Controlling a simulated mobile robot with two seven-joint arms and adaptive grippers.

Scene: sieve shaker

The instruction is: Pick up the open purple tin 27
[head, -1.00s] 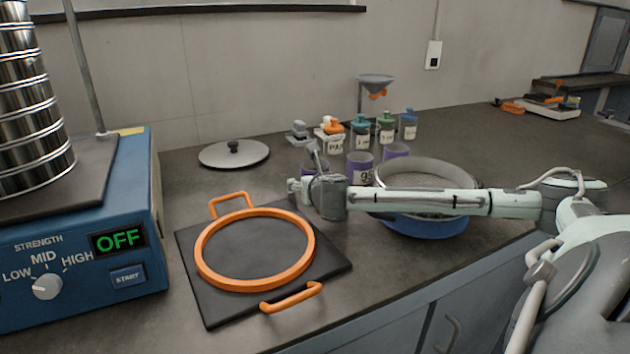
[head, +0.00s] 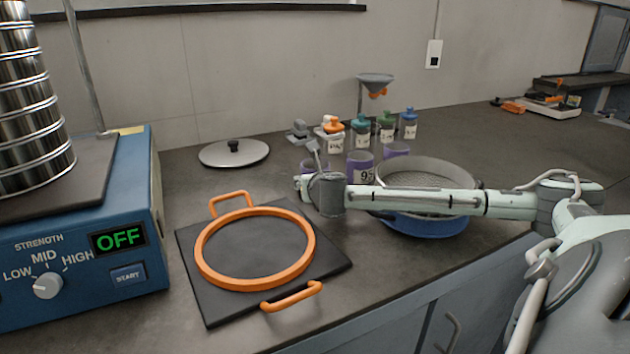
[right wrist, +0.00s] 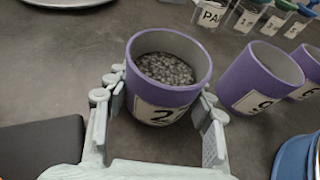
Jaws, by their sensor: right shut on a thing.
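The open purple tin (right wrist: 170,98) is in the right wrist view, full of dark grey grains. Its white label shows a 2 and a partly hidden second digit. My right gripper (right wrist: 162,88) has a finger on each side of the tin and is shut on it. The tin is upright; I cannot tell whether it is clear of the bench. In the head view the tin (head: 312,166) is partly hidden behind my right wrist. My left gripper is in neither view.
Two more purple tins (right wrist: 258,78) (right wrist: 307,75) stand close on the right. A blue-rimmed sieve pan (head: 425,226) sits under my forearm. An orange ring (head: 205,268) on a black plate lies in front, the shaker (head: 80,265) at left. Labelled bottles (head: 386,130) stand behind.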

